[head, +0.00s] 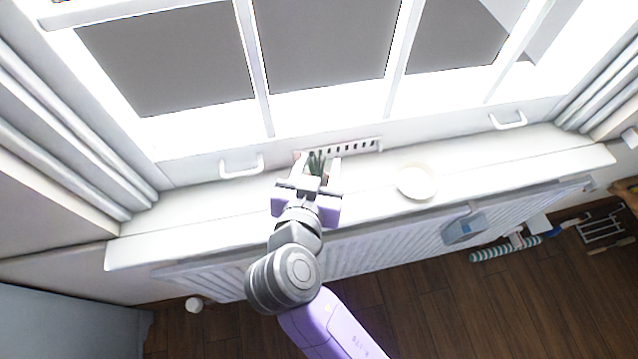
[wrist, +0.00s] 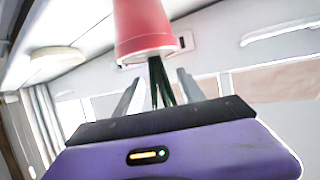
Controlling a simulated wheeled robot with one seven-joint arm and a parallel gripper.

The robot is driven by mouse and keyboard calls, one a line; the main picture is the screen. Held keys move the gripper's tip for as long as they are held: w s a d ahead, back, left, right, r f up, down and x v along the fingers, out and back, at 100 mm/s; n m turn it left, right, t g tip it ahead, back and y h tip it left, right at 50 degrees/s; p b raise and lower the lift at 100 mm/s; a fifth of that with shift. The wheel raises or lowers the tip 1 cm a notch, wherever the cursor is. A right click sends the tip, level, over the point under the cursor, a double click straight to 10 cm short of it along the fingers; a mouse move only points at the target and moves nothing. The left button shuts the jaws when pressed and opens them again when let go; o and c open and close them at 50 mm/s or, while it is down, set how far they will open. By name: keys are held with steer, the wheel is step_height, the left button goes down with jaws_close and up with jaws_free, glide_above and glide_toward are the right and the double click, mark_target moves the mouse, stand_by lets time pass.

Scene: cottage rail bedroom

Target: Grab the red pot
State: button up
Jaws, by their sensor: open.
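The red pot (wrist: 143,28) shows at the top of the wrist view, rim toward my gripper, with dark green leaves (wrist: 160,84) coming out of it. The wrist picture looks upside down. In the head view the leaves (head: 317,165) show between my fingers, while the red pot is hidden under my gripper (head: 316,168). My gripper is open over the windowsill. In the wrist view its two fingers (wrist: 159,90) stand on either side of the leaves, with the pot's body beyond the fingertips. I cannot tell whether the fingers touch the leaves.
A white round dish (head: 416,182) sits on the windowsill (head: 500,173) right of my gripper. A slotted vent (head: 352,147) and window handles (head: 241,167) are behind. A radiator (head: 400,243) is below the sill's front edge. The sill is clear at the left.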

steer(key=shift+x, duration=1.05)
jaws_close()
stand_by(0.6)
